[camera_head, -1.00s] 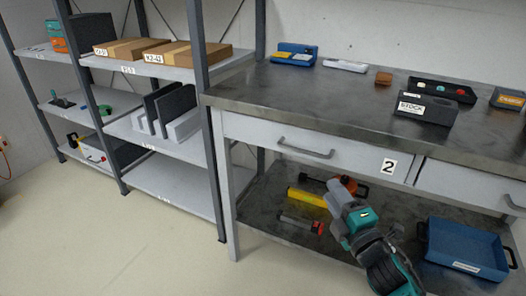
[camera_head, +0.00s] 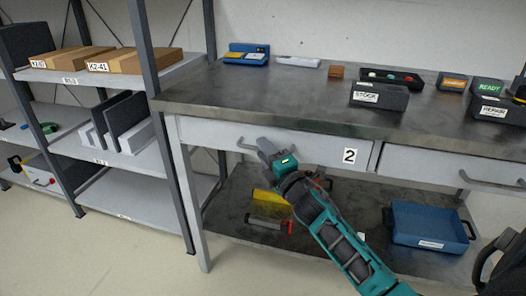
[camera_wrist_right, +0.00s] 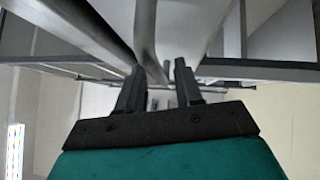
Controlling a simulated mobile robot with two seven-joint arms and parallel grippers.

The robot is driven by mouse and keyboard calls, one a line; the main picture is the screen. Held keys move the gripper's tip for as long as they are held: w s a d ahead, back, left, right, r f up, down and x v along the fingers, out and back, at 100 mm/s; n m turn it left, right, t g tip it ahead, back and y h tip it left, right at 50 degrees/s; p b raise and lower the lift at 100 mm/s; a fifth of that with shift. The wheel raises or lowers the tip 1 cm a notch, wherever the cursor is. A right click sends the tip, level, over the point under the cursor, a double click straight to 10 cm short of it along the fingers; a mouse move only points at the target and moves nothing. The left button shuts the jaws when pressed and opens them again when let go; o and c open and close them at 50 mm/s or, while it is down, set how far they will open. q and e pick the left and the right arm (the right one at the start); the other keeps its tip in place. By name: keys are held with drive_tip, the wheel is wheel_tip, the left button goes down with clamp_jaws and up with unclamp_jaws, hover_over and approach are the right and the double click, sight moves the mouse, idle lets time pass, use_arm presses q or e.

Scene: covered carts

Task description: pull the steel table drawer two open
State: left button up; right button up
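The steel table's drawer (camera_head: 215,133) has a pale grey front with a "2" label (camera_head: 349,156) at its right end. It looks closed. Its grey bar handle (camera_head: 247,145) is partly hidden by my right gripper. My right gripper (camera_head: 266,146) is at the drawer front, at the handle. In the right wrist view the gripper's two dark fingers (camera_wrist_right: 158,85) stand apart, and a grey bar (camera_wrist_right: 144,35) runs down toward the gap between them. I cannot tell whether they touch it. My left gripper is not in view.
The steel tabletop (camera_head: 290,95) holds bins and small items at the back and right. A second drawer (camera_head: 440,168) adjoins at right. The lower shelf holds a blue tray (camera_head: 430,222) and tools. A shelving rack (camera_head: 130,185) stands left. The floor in front is clear.

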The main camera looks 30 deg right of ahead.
drive_tip(key=shift+w+r, duration=0.1)
drive_tip(key=shift+w, duration=0.55)
drive_tip(key=shift+c, duration=0.2)
clamp_jaws()
